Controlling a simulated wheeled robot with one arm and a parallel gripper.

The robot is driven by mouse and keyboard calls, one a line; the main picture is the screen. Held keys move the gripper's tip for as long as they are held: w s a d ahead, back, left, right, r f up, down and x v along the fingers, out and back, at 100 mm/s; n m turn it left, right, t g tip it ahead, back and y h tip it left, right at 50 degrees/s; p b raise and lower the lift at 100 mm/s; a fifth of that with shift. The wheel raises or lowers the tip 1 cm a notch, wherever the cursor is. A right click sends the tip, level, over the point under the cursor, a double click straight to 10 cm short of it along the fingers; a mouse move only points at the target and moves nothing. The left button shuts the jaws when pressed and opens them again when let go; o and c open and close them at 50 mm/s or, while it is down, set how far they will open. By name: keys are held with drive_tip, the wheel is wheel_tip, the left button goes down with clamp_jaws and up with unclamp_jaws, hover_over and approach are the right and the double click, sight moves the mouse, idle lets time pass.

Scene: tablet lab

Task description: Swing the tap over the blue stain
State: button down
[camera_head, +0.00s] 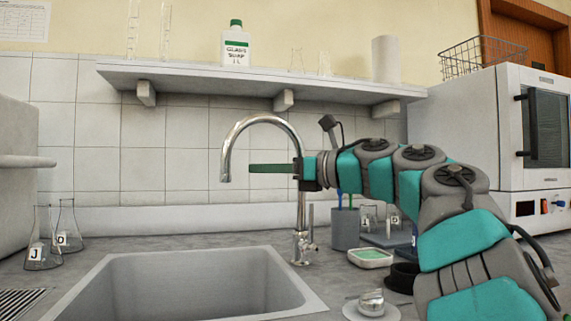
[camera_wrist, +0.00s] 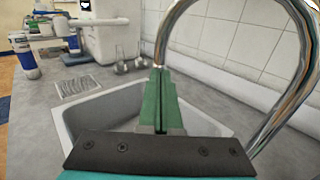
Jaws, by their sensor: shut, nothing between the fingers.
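The chrome tap (camera_head: 290,130) stands behind the sink (camera_head: 190,253), its curved spout hanging over the basin's back edge. The tap also fills the right of the wrist view (camera_wrist: 285,115). My gripper (camera_head: 252,168) is shut and empty, its green fingers pointing left beneath the tap's arch and level with the spout's lower end. In the wrist view the closed fingertips (camera_wrist: 160,70) line up with the spout's end; I cannot tell whether they touch it. My gripper's body overlaps the upright pipe in the head view. No blue stain shows; much of the basin floor is hidden.
Two flasks (camera_head: 43,245) stand left of the sink. A shelf (camera_head: 250,83) with bottle and glassware hangs above. A white oven (camera_head: 480,130) stands at right.

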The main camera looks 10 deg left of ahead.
drive_tip(key=shift+p+x, duration=0.6)
drive_tip(key=shift+x, duration=2)
drive_tip(key=shift+a, duration=0.15)
